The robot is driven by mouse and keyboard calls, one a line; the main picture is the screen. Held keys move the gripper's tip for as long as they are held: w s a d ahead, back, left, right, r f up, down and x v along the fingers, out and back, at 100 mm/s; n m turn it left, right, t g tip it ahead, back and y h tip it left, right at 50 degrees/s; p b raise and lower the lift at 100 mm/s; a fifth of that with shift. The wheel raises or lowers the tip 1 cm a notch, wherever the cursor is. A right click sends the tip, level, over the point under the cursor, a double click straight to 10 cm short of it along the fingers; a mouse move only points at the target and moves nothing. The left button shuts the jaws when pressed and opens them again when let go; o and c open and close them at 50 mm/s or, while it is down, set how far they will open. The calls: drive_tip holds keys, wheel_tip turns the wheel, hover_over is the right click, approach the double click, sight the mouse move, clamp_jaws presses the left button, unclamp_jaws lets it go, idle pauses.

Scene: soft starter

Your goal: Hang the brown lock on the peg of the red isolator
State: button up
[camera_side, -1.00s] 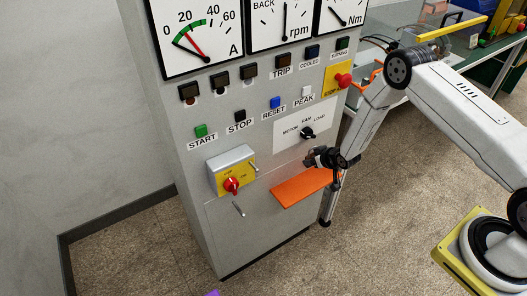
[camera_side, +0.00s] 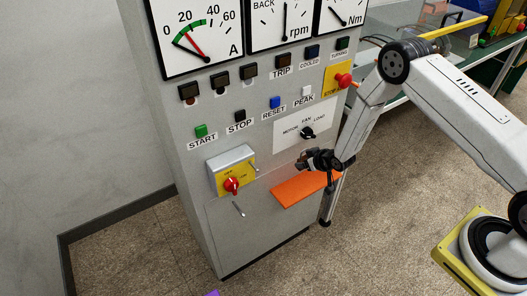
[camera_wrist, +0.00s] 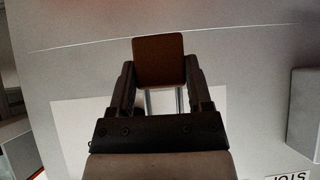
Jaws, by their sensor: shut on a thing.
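My gripper (camera_side: 306,160) is in front of the grey cabinet, above the orange shelf. In the wrist view my gripper (camera_wrist: 160,80) is shut on the brown lock (camera_wrist: 158,62), a rounded brown block with two pale shackle legs below it in the picture. The lock is too small and dark to make out in the side view. The red isolator (camera_side: 231,185) is a red rotary knob on a yellow plate of a grey box, left of my gripper and apart from it. A short metal peg (camera_side: 253,168) sticks out at the right of the box.
The orange shelf (camera_side: 300,190) juts from the cabinet (camera_side: 215,235) below my gripper. A metal handle (camera_side: 238,209) stands out under the isolator. A selector knob (camera_side: 307,133) and several push buttons sit above. A red stop button (camera_side: 343,80) is near my arm.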

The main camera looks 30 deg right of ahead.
drive_tip(key=s+a+r+n+y, duration=0.1)
drive_tip(key=s+a+r, duration=0.3)
drive_tip(key=a, duration=0.6)
drive_tip(key=s+a+r+n+y, duration=0.2)
drive_tip(key=s+a+r+n, duration=0.1)
drive_tip(key=s+a, duration=0.5)
drive_tip(key=shift+a+r+g, duration=0.4)
drive_tip(key=shift+a+r, duration=0.4)
drive_tip(key=shift+a, duration=0.05)
drive_tip(key=shift+w, duration=0.2)
drive_tip(key=shift+w+f, duration=0.35)
drive_tip(key=shift+w, duration=1.4)
drive_tip(key=shift+w+f, duration=0.3)
drive_tip(key=shift+w, duration=1.4)
drive_tip(key=shift+w+f, duration=0.35)
drive_tip(key=shift+w, duration=1.4)
drive_tip(key=shift+w, duration=0.1)
drive_tip(key=o, duration=1.1)
drive_tip(key=shift+c, duration=0.2)
